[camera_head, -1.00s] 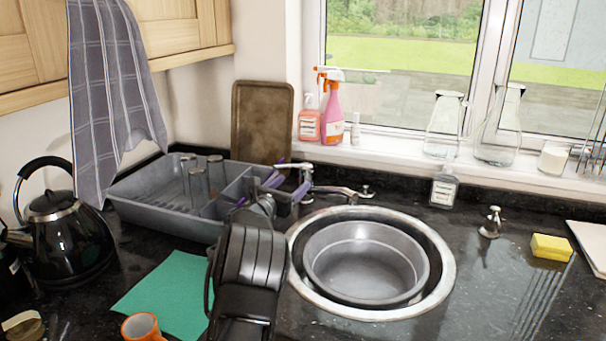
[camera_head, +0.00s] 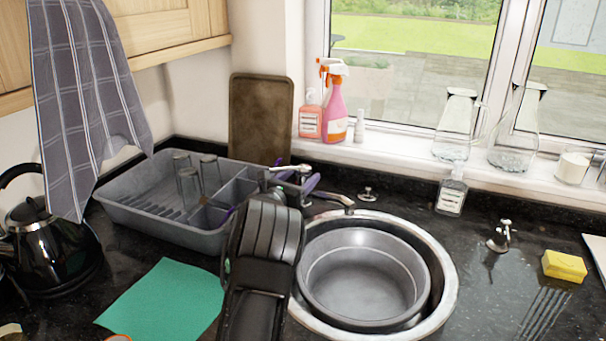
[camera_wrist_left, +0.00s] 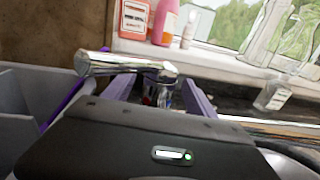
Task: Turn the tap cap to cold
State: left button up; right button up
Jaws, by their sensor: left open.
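The chrome tap stands behind the round sink, its spout (camera_head: 332,197) reaching right toward the basin. The tap cap, with its lever (camera_head: 283,168) pointing left, is partly hidden by my left gripper (camera_head: 293,182) in the head view. My left gripper (camera_wrist_left: 160,98) is open, with one finger on each side of the tap. I cannot tell whether either finger touches it. My right gripper is not in view.
A grey dish rack (camera_head: 150,207) with glasses is left of the tap, close to my left gripper. A brown board (camera_head: 260,120) leans behind. A metal bowl (camera_head: 362,275) sits in the sink. A soap bottle (camera_head: 451,194) stands right; a green cloth (camera_head: 165,300) lies in front.

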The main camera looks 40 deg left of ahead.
pick_arm(q)
jog(key=shift+c, duration=0.3)
grip_shut()
dwell(0.3)
